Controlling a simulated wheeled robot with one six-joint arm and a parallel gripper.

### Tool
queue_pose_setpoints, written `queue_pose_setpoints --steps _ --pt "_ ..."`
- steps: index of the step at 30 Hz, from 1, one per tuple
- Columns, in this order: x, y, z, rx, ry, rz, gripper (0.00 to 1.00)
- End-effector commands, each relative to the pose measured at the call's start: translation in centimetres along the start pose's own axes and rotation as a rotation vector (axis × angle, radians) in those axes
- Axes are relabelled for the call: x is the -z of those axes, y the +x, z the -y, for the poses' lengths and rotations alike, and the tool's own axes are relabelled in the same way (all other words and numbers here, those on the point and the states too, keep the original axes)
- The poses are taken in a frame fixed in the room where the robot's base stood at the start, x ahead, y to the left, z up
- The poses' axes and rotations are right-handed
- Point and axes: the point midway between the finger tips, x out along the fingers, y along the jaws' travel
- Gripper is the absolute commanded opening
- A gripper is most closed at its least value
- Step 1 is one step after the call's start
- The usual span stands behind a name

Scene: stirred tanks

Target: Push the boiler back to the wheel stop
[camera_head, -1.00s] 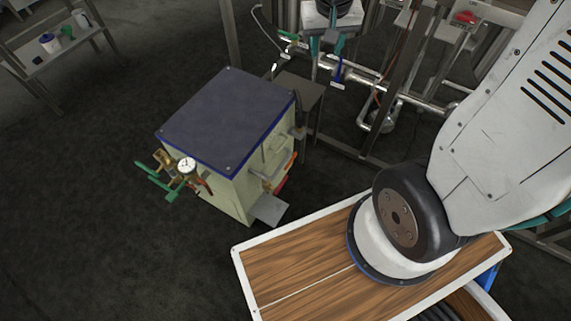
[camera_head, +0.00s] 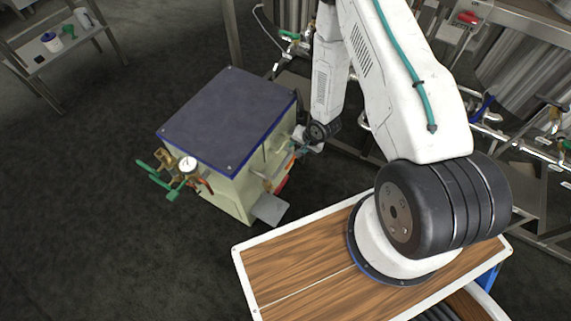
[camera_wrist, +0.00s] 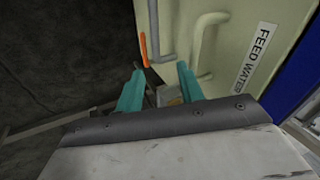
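The boiler (camera_head: 225,115) is a pale green cabinet with a dark blue-edged top, standing on the dark floor left of centre. A gauge (camera_head: 187,164) with valves is on its left side. My gripper (camera_head: 303,143) is at its right side, partly hidden by my arm. In the wrist view the teal fingers of my gripper (camera_wrist: 160,86) are apart with nothing held between them. They point at the boiler (camera_wrist: 225,75), close to its handles and FEED WATER label. I cannot tell whether they touch it. I cannot make out a wheel stop.
A metal shelf (camera_head: 62,48) with small containers stands at the upper left. Pipes and frames (camera_head: 510,140) stand behind and right of my arm. A grey plate (camera_head: 270,208) juts from the boiler's lower right side. The floor at left is clear.

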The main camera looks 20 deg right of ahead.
Motion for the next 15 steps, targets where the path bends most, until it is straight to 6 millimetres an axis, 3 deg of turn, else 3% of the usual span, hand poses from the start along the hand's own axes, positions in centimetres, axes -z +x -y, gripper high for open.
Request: queue_pose_setpoints --steps 1,6,15 --pt "-1.3 1.3 -1.1 0.015 0.027 0.016 0.38" --pt "-3.6 3.6 -2.2 0.096 0.13 0.032 0.38" --pt "-4.1 6.7 -1.4 0.148 0.192 0.031 0.38"
